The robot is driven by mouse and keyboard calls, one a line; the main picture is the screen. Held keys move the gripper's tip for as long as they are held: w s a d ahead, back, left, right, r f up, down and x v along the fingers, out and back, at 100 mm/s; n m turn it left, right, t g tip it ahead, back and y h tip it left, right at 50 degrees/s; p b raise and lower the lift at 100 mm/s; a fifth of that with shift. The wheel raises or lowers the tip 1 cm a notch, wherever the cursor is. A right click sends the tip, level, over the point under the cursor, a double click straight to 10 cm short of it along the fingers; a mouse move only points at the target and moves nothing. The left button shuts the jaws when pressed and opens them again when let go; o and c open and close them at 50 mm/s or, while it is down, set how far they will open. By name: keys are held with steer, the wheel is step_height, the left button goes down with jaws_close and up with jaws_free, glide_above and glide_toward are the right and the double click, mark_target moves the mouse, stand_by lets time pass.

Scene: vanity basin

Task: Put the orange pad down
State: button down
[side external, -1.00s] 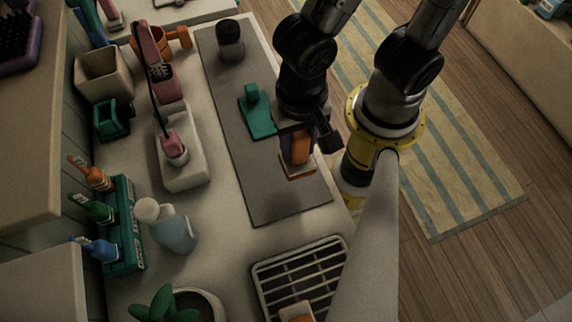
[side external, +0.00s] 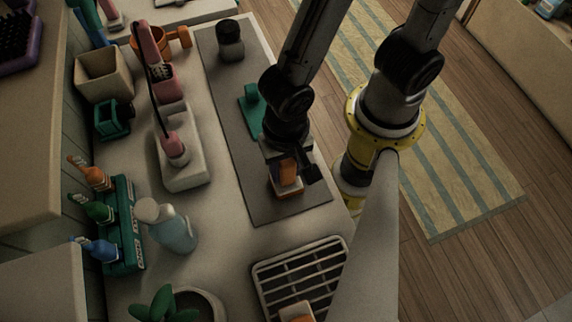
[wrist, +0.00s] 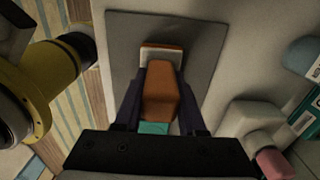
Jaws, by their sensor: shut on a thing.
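The orange pad (side external: 287,186) has an orange grip on top and a pale-edged base. My gripper (side external: 289,170) is shut on its grip, low over the front part of the dark grey mat (side external: 270,212). In the wrist view the pad (wrist: 160,97) sits between the two dark fingers (wrist: 162,105), its pale and orange base edge showing beyond them over the mat (wrist: 121,50). I cannot tell whether its base touches the mat.
A teal pad (side external: 249,118) and a dark jar (side external: 230,42) are on the same mat, farther back. A slatted rack (side external: 280,268) with an orange piece (side external: 298,312) stands in front. A soap bottle (side external: 173,226) and pink-handled holder (side external: 181,163) are left of the mat.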

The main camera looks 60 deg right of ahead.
steer(key=c, duration=0.5)
jaws_free()
steer(key=shift+r, duration=0.1)
step_height(320, 180, up, 12)
steer(key=shift+r, duration=0.1)
steer(key=w+d+r+n+t, duration=0.1)
steer(key=d+r+n, duration=0.3)
steer(key=d, duration=0.6)
steer(key=w+d+r+n+t, duration=0.2)
steer(key=d+r+n+t, duration=0.2)
steer(key=d, duration=0.7)
steer(key=shift+r+n+t, duration=0.3)
steer(key=shift+r+n, duration=0.2)
steer(key=shift+r, duration=0.3)
